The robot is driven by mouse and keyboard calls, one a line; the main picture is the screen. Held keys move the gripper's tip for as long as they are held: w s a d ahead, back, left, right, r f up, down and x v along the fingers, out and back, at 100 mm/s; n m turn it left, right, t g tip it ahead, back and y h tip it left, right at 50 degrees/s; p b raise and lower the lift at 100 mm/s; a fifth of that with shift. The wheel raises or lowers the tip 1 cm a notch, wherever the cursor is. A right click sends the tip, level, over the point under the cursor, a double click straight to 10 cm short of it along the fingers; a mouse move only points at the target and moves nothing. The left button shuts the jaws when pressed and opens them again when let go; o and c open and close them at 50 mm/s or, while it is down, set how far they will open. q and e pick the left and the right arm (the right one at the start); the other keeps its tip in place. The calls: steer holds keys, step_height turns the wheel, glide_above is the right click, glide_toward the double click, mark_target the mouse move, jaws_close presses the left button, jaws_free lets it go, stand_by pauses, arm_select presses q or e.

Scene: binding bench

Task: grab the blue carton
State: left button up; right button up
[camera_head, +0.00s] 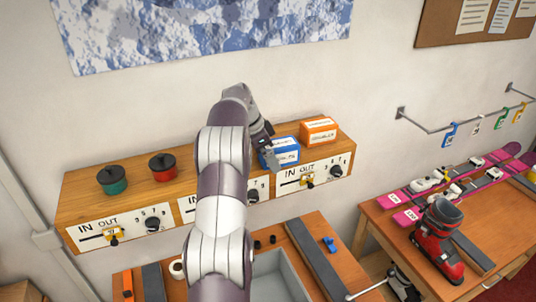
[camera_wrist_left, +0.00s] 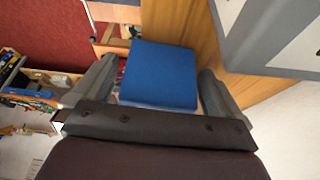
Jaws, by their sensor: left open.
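The blue carton (camera_head: 287,153) has a white label and stands on the wooden shelf unit, partly hidden by my left arm. My left gripper (camera_head: 268,148) is at the carton's left side in the head view and partly hidden by its own wrist. In the left wrist view the carton (camera_wrist_left: 162,75) shows as a blue face between the two open fingers of my left gripper (camera_wrist_left: 158,92). One finger is on each side of it; whether they touch it I cannot tell. My right gripper is not in view.
An orange carton (camera_head: 318,131) stands close to the right of the blue one. A bench with a grey tray (camera_head: 262,268) is below. Skis and a boot (camera_head: 437,245) are at right.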

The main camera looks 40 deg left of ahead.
arm_select(q)
steer(key=shift+d+r, duration=0.15)
steer(key=shift+d, duration=0.05)
steer(key=shift+s+r, duration=0.2)
steer(key=shift+r, duration=0.15)
steer(key=v, duration=0.1)
steer(key=b+v, duration=0.1)
steer(key=v, duration=0.3)
steer(key=shift+a+r, duration=0.2)
steer(key=shift+a, duration=0.15)
steer(key=p+v, duration=0.1)
steer(key=v, duration=0.5)
steer(key=shift+d+r, duration=0.1)
